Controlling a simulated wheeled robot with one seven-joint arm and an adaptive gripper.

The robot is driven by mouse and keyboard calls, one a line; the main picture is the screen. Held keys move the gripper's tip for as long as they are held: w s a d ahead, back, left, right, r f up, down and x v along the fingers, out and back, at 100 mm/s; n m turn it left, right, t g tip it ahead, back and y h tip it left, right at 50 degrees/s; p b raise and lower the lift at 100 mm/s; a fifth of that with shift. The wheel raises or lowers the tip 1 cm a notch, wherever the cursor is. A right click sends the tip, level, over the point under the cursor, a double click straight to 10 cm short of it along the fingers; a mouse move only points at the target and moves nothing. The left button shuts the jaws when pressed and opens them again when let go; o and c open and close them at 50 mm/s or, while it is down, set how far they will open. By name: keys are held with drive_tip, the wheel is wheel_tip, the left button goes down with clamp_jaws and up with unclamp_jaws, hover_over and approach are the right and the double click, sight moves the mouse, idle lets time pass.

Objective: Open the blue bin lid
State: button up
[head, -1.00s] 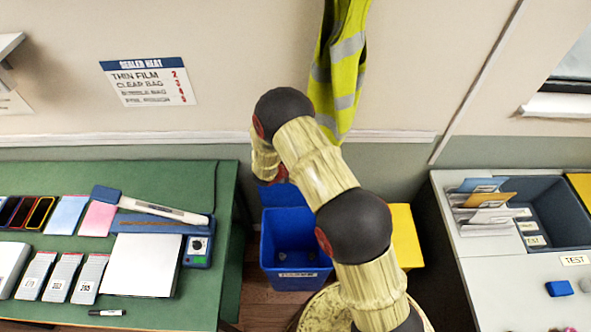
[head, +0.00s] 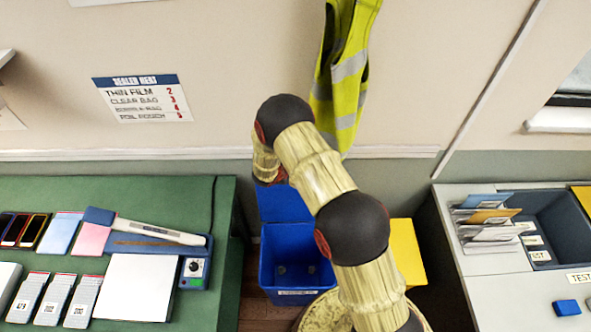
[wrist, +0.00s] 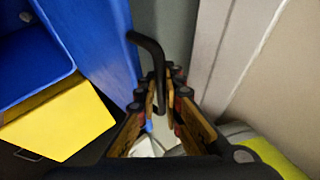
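The blue bin (head: 297,262) stands on the floor between two tables, its inside visible with small dark items at the bottom. Its blue lid (head: 284,204) is raised at the back of the bin, against the wall side. In the wrist view the lid (wrist: 92,45) is a tall blue panel with a black bent handle (wrist: 148,44). The handle runs down between the fingers of my gripper (wrist: 163,88), which are close together around it. In the head view my arm hides the gripper and part of the lid.
A yellow bin (head: 407,252) stands right of the blue one, partly behind my arm. A green table (head: 60,192) with phones and a sealer is at left; a grey table (head: 480,270) is at right. A hi-vis vest (head: 345,90) hangs on the wall above.

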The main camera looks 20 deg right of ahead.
drive_tip(key=o, duration=0.5)
drive_tip(key=shift+c, duration=0.2)
drive_tip(key=v, duration=1.2)
